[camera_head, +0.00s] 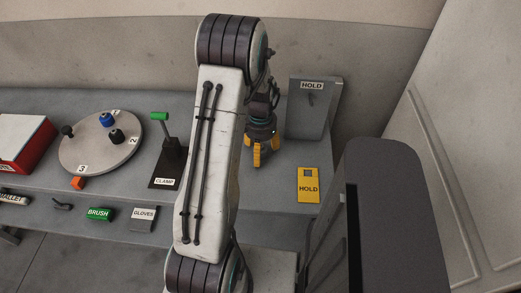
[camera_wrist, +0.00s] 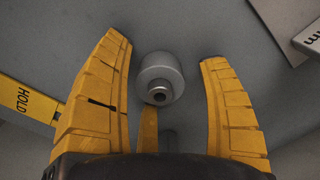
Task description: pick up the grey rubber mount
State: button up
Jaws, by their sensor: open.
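The grey rubber mount (camera_wrist: 161,76) is a small round grey piece with a dark hole in its end, seen in the wrist view on the grey surface. My gripper (camera_wrist: 163,55) has yellow ribbed fingers spread wide, one on each side of the mount, with clear gaps to it. A further yellow finger shows just below the mount. In the head view my gripper (camera_head: 265,152) points down over the bench, right of the clamp. The mount is not visible there, hidden by my arm and gripper.
A yellow HOLD plate (camera_head: 308,185) and a grey HOLD stand (camera_head: 313,110) are right of my gripper. Left are a clamp (camera_head: 168,165) with a green handle, a round numbered plate (camera_head: 85,155) bearing blue and black pieces, and a red box (camera_head: 40,147).

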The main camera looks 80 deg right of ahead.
jog(key=c, duration=1.3)
jog(key=shift+o, duration=0.2)
jog(key=shift+r, duration=0.8)
notch_tip(320, 180, up, 3)
jog(key=shift+f+b, duration=0.1)
jog(key=shift+b, duration=0.2)
jog(key=shift+s+a+r+b, duration=0.25)
jog(key=shift+s+a+r, duration=0.35)
jog(key=shift+a+r, duration=0.9)
jog(key=shift+s+a+r+b, duration=0.25)
jog(key=shift+s+a+r, duration=0.4)
jog(key=shift+a, duration=1.6)
jog(key=shift+s+a+r+b, duration=0.25)
jog(key=shift+s+a+r, duration=0.3)
jog(key=shift+a+r, duration=1)
